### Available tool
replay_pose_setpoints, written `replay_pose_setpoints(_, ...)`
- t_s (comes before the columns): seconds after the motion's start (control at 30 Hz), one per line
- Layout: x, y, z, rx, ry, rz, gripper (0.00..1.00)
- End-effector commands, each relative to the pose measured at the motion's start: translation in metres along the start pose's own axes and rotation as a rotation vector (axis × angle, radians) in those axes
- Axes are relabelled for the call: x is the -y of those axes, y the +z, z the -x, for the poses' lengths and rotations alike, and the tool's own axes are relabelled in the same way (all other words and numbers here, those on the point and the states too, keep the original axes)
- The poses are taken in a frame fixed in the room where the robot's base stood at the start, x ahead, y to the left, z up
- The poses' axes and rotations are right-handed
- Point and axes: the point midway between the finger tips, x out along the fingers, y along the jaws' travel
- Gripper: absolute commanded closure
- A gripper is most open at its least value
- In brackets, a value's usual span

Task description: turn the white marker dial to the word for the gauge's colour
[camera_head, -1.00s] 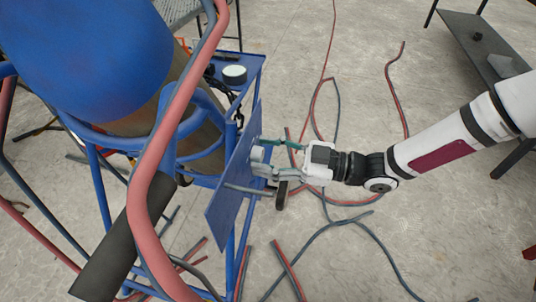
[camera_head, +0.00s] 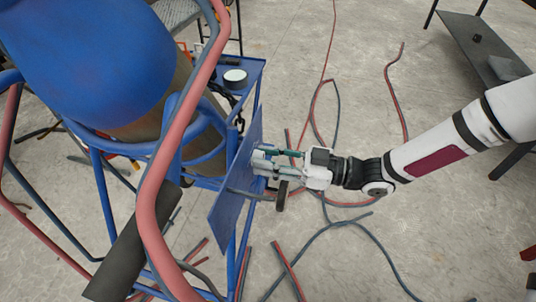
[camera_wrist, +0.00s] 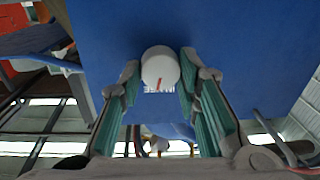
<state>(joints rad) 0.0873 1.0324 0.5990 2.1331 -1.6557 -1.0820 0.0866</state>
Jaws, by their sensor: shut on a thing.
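The white marker dial (camera_wrist: 160,67) is a round knob with a short red line on its face. It stands on the upright blue panel (camera_wrist: 240,30), which shows nearly edge-on in the head view (camera_head: 228,200). My gripper (camera_wrist: 160,78) is shut on the dial, one grey and teal finger on each side. In the head view my gripper (camera_head: 258,160) reaches the panel from the right and hides the dial. I cannot make out a coloured gauge face.
A bar (camera_head: 250,194) sticks out of the panel below my gripper, near a dark disc (camera_head: 282,196). A thick red pipe (camera_head: 160,150) and a blue tank (camera_head: 95,60) stand left. Red and grey rods lie on the floor. A dark bench (camera_head: 485,50) is at upper right.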

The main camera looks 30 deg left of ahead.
Motion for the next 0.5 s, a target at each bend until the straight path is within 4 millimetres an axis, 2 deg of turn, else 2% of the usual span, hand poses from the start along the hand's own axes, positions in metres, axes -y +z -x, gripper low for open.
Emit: replay_pose_setpoints(0.5,-0.001,0.0004,0.0003,-0.026,0.007,-0.48,0.98)
